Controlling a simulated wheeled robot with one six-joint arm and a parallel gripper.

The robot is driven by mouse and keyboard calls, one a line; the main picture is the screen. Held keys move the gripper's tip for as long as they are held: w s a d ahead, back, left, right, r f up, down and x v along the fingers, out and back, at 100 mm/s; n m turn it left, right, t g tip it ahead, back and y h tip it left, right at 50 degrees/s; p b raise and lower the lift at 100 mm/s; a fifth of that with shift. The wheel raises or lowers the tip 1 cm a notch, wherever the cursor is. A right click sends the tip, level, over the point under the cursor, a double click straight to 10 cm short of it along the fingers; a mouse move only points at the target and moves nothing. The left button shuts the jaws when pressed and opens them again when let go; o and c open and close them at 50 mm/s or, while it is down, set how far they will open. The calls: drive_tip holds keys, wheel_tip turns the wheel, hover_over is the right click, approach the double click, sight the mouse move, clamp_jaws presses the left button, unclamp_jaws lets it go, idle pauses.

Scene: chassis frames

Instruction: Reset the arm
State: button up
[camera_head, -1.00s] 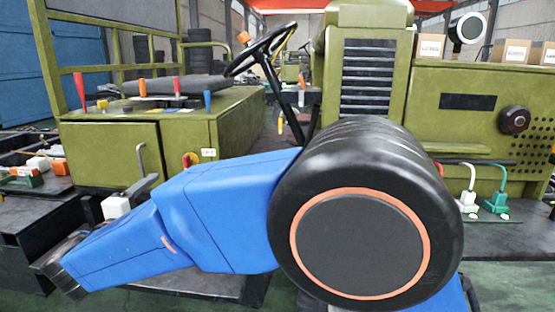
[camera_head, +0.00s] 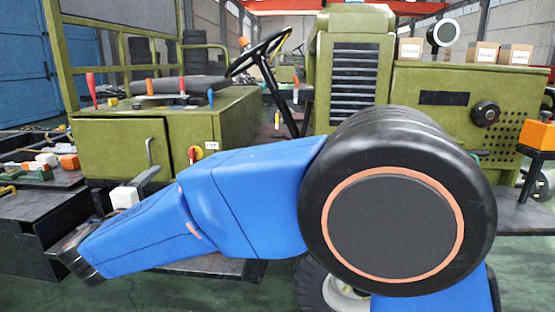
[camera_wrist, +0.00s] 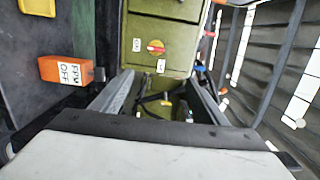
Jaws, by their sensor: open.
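My blue arm reaches across the head view from a large black round joint at right to its end at lower left. My gripper (camera_head: 155,164) is partly hidden behind the blue link; its white body and grey fingers show in front of the green cabinet (camera_head: 122,148). In the wrist view my gripper (camera_wrist: 165,88) has its fingers spread apart, with nothing seen held between them. The green cabinet front (camera_wrist: 165,30), with its red and yellow knob (camera_wrist: 156,47), lies beyond the fingers. I cannot tell the exact gap to it.
The steering wheel (camera_head: 259,52) and green machine housing (camera_head: 349,25) stand behind my arm. An orange box (camera_head: 538,134) is at right. A dark bench (camera_head: 28,232) stands at left. An orange labelled box (camera_wrist: 65,70) is left of my gripper. Green floor (camera_head: 45,298) shows at lower left.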

drive_tip(key=w+d+r+n+g+y, duration=0.1)
drive_tip(key=w+d+r+n+y, duration=0.25)
drive_tip(key=d, duration=0.45)
drive_tip(key=w+d+r+n+g+y, duration=0.1)
drive_tip(key=w+d+r+n+y, duration=0.3)
drive_tip(key=d, duration=0.4)
drive_tip(key=s+d+n+g, duration=0.2)
drive_tip(key=d+n, duration=0.3)
drive_tip(key=d, duration=0.4)
drive_tip(key=s+d+f+n+g+h, duration=0.2)
drive_tip(key=s+d+f+g, duration=0.1)
drive_tip(key=s+d+f, duration=0.4)
drive_tip(key=s+d+f+n+g+h, duration=0.1)
drive_tip(key=s+d+f+g+h, duration=0.1)
drive_tip(key=s+d+f, duration=0.6)
drive_tip(key=s+d+f+n+g+h, duration=0.2)
drive_tip(key=s+d+f, duration=0.6)
drive_tip(key=s+d, duration=0.9)
drive_tip(key=d+g+h, duration=0.1)
drive_tip(key=d+g, duration=0.1)
drive_tip(key=d, duration=0.2)
drive_tip(key=shift+n, duration=0.35)
drive_tip(key=shift+s, duration=0.1)
